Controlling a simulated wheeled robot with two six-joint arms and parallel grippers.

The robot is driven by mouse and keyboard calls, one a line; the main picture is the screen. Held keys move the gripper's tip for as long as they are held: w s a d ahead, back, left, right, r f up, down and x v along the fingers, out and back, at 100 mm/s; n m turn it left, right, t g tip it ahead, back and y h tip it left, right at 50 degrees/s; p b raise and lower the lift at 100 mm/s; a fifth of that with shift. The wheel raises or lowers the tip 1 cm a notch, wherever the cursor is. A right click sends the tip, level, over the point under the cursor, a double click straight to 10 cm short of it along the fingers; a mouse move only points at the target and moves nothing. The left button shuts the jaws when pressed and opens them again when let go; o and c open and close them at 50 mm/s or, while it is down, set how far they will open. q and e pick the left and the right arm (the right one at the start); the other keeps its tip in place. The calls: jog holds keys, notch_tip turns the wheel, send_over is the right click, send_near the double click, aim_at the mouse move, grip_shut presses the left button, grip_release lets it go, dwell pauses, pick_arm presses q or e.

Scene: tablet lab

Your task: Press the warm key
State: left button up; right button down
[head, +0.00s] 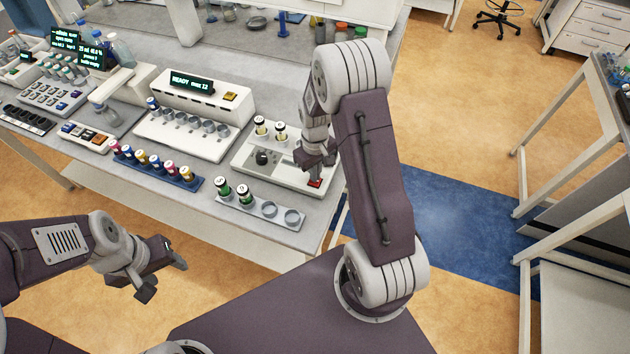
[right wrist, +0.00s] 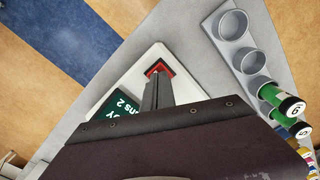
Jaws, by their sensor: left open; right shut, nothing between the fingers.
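No label reading "warm" is legible. A red key (head: 315,184) sits in a dark frame at the near right corner of a white device (head: 275,172) with a black knob and two vials. It also shows in the right wrist view (right wrist: 158,68). My right gripper (head: 318,163) is shut and empty, its tips pointing down at the red key and partly covering it in the wrist view (right wrist: 156,84). I cannot tell whether they touch it. My left gripper (head: 164,276) is open and empty, off the table's front edge.
A white station (head: 190,110) with a READY display and a yellow key (head: 230,96) stands behind. A blue rack (head: 155,168) of vials and a grey rack (head: 257,212) with two vials and empty cups line the front edge. Keypads (head: 85,136) stand further left.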

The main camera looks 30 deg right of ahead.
jog(key=shift+f, duration=0.4)
jog(key=shift+r, duration=0.15)
jog(key=shift+r+p, duration=1.6)
jog(key=shift+r, duration=0.3)
notch_tip(320, 180, up, 8)
jog(key=p, duration=0.7)
